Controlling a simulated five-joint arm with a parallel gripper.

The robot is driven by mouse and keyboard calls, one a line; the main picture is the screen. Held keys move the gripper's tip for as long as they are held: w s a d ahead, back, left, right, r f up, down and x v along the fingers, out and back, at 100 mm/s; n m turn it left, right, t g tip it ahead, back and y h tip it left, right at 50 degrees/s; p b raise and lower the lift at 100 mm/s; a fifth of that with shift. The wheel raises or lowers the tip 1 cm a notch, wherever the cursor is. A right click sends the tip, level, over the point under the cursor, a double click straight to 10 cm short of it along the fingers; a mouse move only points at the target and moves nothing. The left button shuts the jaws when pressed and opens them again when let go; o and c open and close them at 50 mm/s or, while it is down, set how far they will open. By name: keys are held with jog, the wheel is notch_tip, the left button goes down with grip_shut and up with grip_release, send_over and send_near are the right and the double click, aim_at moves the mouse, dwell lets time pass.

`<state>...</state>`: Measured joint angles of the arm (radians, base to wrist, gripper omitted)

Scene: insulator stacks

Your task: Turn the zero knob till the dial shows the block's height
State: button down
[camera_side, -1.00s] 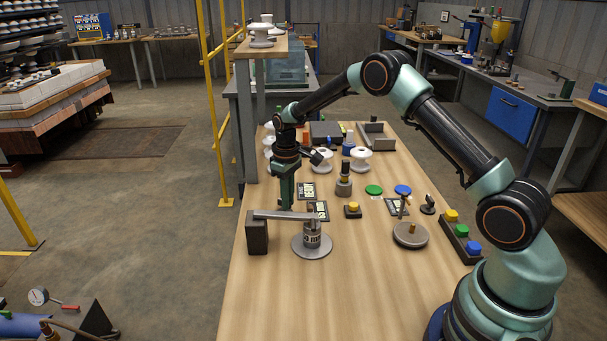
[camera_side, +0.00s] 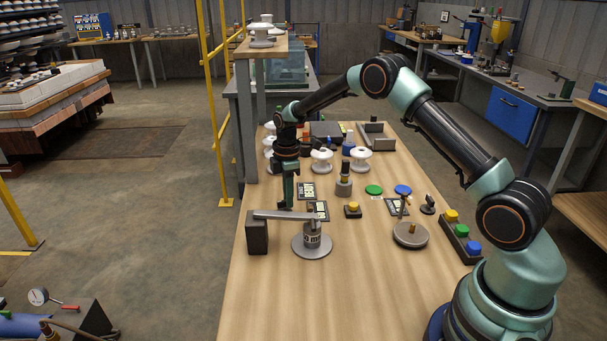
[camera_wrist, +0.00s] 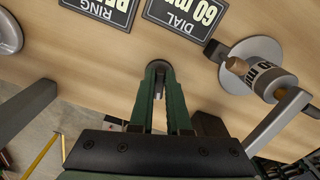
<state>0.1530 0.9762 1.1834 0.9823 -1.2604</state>
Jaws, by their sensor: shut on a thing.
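My gripper (camera_side: 286,206) points straight down at the left part of the bench, just behind a grey horizontal arm (camera_side: 282,215). Its fingers, also in the wrist view (camera_wrist: 159,70), are closed on a small dark thing, which I take for the zero knob; the fingers mostly hide it. The grey arm runs from a dark box (camera_side: 257,234) to over a labelled grey cylinder (camera_side: 312,236), the block, upright on a round plate (camera_side: 311,251). In the wrist view the block (camera_wrist: 278,83) bears a "60 mm" label. I cannot see a dial face or its reading.
A card reading "DIAL 60 mm" (camera_wrist: 190,14) lies near the fingers, upside down in the wrist view. A round grey stand (camera_side: 410,236) and a row of coloured buttons (camera_side: 461,232) are to the right. White insulators (camera_side: 321,162) stand behind. The bench front is clear.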

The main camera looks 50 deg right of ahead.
jog(key=shift+w+r+n, duration=0.1)
jog(key=shift+w+n, duration=0.05)
jog(key=shift+n, duration=0.95)
jog(key=c, duration=0.9)
grip_release()
notch_tip(320, 180, up, 12)
jog(key=shift+r, duration=0.1)
